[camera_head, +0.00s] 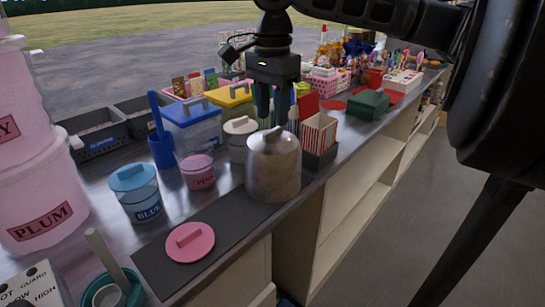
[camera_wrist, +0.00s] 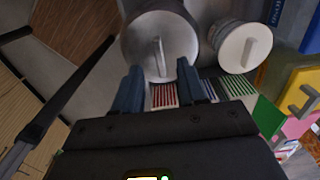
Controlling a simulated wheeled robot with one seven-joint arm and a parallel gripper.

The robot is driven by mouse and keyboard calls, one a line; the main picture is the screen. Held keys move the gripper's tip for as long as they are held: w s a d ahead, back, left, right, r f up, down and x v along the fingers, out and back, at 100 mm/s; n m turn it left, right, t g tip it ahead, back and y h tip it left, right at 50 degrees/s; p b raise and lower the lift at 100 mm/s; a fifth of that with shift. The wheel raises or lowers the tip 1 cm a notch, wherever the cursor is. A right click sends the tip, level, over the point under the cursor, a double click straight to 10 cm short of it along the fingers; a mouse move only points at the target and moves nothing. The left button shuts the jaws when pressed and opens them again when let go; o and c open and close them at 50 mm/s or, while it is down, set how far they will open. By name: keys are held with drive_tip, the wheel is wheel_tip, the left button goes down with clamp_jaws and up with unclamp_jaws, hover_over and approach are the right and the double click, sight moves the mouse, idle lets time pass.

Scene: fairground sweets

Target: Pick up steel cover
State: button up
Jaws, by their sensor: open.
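The steel cover (camera_head: 273,172) is a squat metallic cylinder with a domed top and a bar handle. It stands on the dark mat near the counter's front edge. In the wrist view the cover (camera_wrist: 178,30) shows from above, its bar handle upright in the picture. My gripper (camera_head: 271,116) is open and empty, pointing down above the cover. In the wrist view my gripper's two fingers (camera_wrist: 158,72) are spread, with the lower end of the handle between or just beyond their tips; the exact height gap is hard to tell.
A cream lidded canister (camera_head: 240,142) stands close behind the cover. A red-striped box (camera_head: 319,134) stands close at its right. A pink lidded tub (camera_head: 199,172), a blue-lidded tub (camera_head: 136,192) and a flat pink lid (camera_head: 190,242) are at left. The mat (camera_head: 235,222) is bare between lid and cover.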

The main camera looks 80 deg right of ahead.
sight(273, 158)
drive_tip(key=shift+f, duration=1.45)
clamp_jaws()
idle(0.3)
